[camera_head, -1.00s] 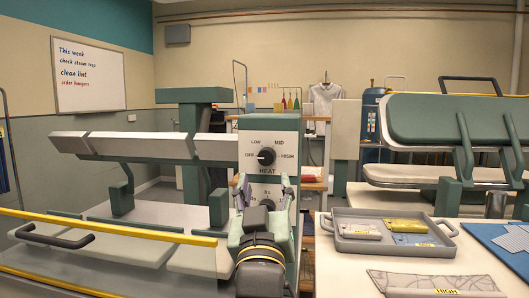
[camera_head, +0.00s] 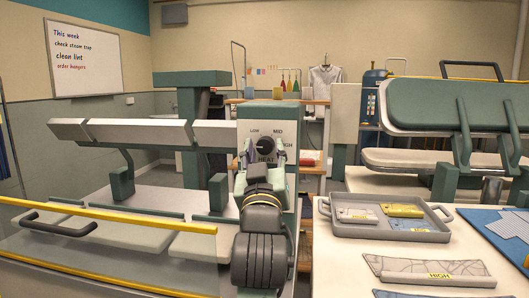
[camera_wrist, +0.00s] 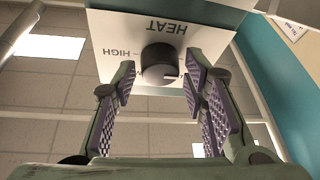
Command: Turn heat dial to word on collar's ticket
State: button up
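The heat dial (camera_head: 265,144) is a dark round knob on the white panel (camera_head: 252,126) of the press. In the head view my gripper (camera_head: 264,158) covers the lower panel. The grey patterned collar (camera_head: 395,266) lies on the table with a yellow ticket (camera_head: 438,276) reading HIGH.
A yellow rail (camera_head: 110,215) and black handle (camera_head: 60,225) run along the press at left. A green-padded press (camera_head: 430,105) stands behind the tray.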

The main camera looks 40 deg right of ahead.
jog(key=c, duration=0.8)
